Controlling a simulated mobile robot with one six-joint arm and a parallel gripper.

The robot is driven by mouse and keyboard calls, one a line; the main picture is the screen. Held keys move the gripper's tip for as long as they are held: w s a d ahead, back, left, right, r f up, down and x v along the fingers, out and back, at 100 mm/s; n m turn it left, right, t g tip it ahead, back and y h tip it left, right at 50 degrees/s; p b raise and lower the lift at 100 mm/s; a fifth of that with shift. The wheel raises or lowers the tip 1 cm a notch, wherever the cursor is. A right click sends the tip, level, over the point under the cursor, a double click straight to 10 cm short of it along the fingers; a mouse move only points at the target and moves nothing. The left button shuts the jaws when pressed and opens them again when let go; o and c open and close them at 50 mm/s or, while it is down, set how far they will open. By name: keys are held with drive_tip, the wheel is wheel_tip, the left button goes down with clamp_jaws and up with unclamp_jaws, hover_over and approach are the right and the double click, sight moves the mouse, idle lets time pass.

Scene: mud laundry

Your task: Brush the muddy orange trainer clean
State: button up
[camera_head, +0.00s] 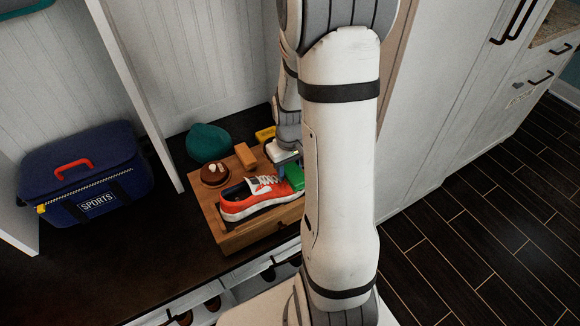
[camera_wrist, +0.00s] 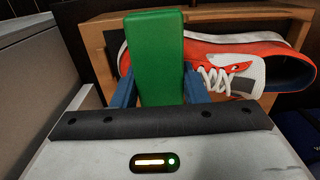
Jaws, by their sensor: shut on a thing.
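The orange trainer (camera_head: 258,200) lies on a wooden box (camera_head: 236,240), with white laces, a white sole and a pale patch on its side. It also shows in the wrist view (camera_wrist: 247,68), behind the green block-shaped thing. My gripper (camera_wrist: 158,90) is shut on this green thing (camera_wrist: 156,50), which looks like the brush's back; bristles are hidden. In the head view the green thing (camera_head: 295,175) is at the trainer's toe end, and I cannot tell whether it touches. My arm partly hides the toe there.
A round brown tin (camera_head: 214,176), an orange-brown block (camera_head: 246,156) and a yellow block (camera_head: 265,134) are near the trainer. A teal rounded thing (camera_head: 207,142) sits behind. A blue sports bag (camera_head: 85,180) stands on the left. The dark bench top between is clear.

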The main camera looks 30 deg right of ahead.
drive_tip(key=shift+r+p, duration=3.15)
drive_tip(key=shift+r, duration=0.9)
drive_tip(key=shift+f, duration=0.2)
drive_tip(key=f+b, duration=0.4)
drive_tip(key=f, duration=0.1)
drive_tip(key=a+f+b, duration=0.1)
drive_tip(key=f+b, duration=0.1)
drive_tip(key=f, duration=0.1)
drive_tip(key=shift+f+b, duration=0.15)
drive_tip(key=shift+b, duration=0.25)
drive_tip(key=shift+s, duration=0.1)
drive_tip(key=shift+c, duration=0.8)
